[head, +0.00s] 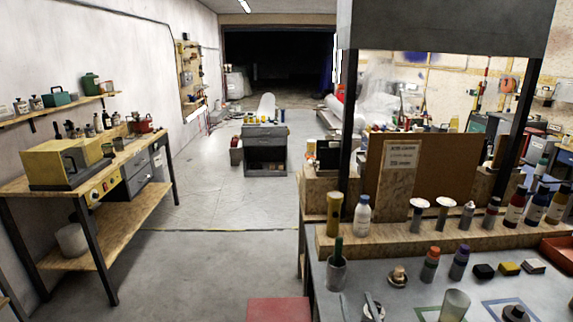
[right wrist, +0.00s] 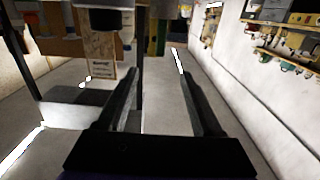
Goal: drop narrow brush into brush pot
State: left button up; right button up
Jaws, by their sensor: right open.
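A grey cup (head: 337,272) stands on the front left of the bench at right in the head view, and looks like the brush pot. A green stick (head: 338,246) stands up out of it; I cannot tell whether it is the narrow brush. A small grey container (head: 372,309) with something thin poking out is cut by the bottom edge. My right gripper (right wrist: 158,74) shows in the right wrist view, its fingers apart with nothing between them. I cannot make out either gripper in the head view.
A raised wooden ledge (head: 455,234) carries a yellow tube (head: 334,214), a white bottle (head: 362,215) and several other bottles. A clear cup (head: 455,304) and small blocks stand on the grey benchtop. A wooden workbench (head: 95,185) is at left. Open floor lies between.

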jog(key=s+f+g, duration=0.3)
jog(key=s+g, duration=0.1)
jog(key=s, duration=0.5)
jog(key=s+f+g, duration=0.2)
jog(key=s+g, duration=0.2)
jog(key=s, duration=0.6)
jog(key=s+f+g, duration=0.3)
jog(key=s+g, duration=0.1)
jog(key=s, duration=0.5)
jog(key=shift+s+f+h, duration=0.2)
jog(key=shift+f+h, duration=0.1)
jog(key=shift+d, duration=0.1)
